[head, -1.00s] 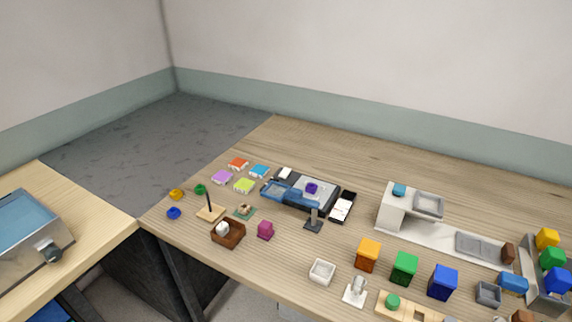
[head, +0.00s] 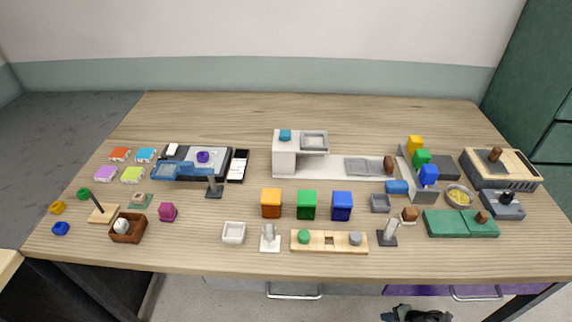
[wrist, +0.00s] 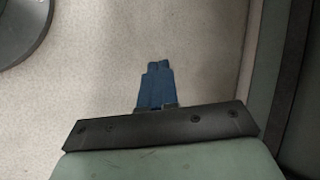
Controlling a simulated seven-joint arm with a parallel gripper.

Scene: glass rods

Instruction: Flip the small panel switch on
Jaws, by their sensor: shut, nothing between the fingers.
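My gripper (wrist: 157,68) shows in the wrist view with its two blue fingers together and nothing between them. It is over bare grey floor, away from the tabletop objects. In the head view I cannot clearly pick out the small panel switch. Small upright lever-like pieces on bases are a dark one (head: 213,187) at left, a white one (head: 269,238) at the front middle and a dark-based one (head: 388,232) to its right. A grey box with a black knob (head: 503,203) stands at the right. Their settings are too small to tell.
The wooden table (head: 330,112) is clear along its back. Orange (head: 271,203), green (head: 307,205) and blue (head: 342,206) blocks stand mid-table. A white stepped unit (head: 285,163) is behind them. A green cabinet (head: 540,80) stands at the back right.

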